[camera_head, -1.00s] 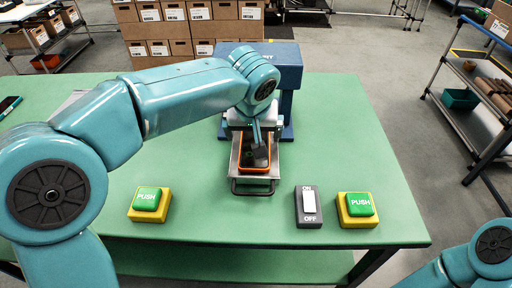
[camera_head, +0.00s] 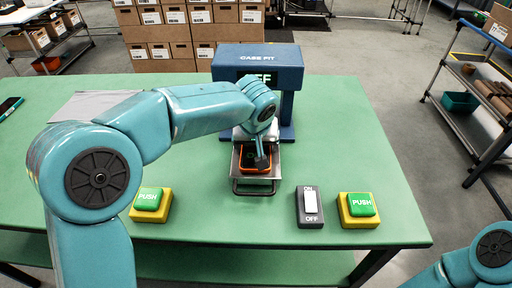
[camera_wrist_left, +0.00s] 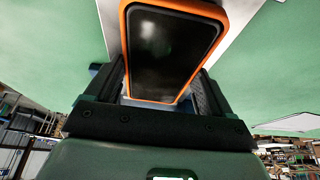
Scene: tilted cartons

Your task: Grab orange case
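The orange case (camera_head: 244,169) lies on the metal tray (camera_head: 266,187) in front of the blue machine, with a dark, screen-like face inside its orange rim. My left gripper (camera_head: 262,163) is right over it, pointing down, and hides part of it. In the left wrist view the orange case (camera_wrist_left: 172,52) shows large, with the left gripper's fingers (camera_wrist_left: 160,95) spread on either side of its near end. A gap shows on the right side; contact on the left is unclear. My right gripper is outside the views; only part of that arm shows at the lower right.
The blue machine (camera_head: 290,62) labelled CASE FIT stands behind the tray. Green push buttons on yellow bases (camera_head: 151,204) (camera_head: 358,210) and an ON/OFF switch (camera_head: 309,205) stand along the table's front.

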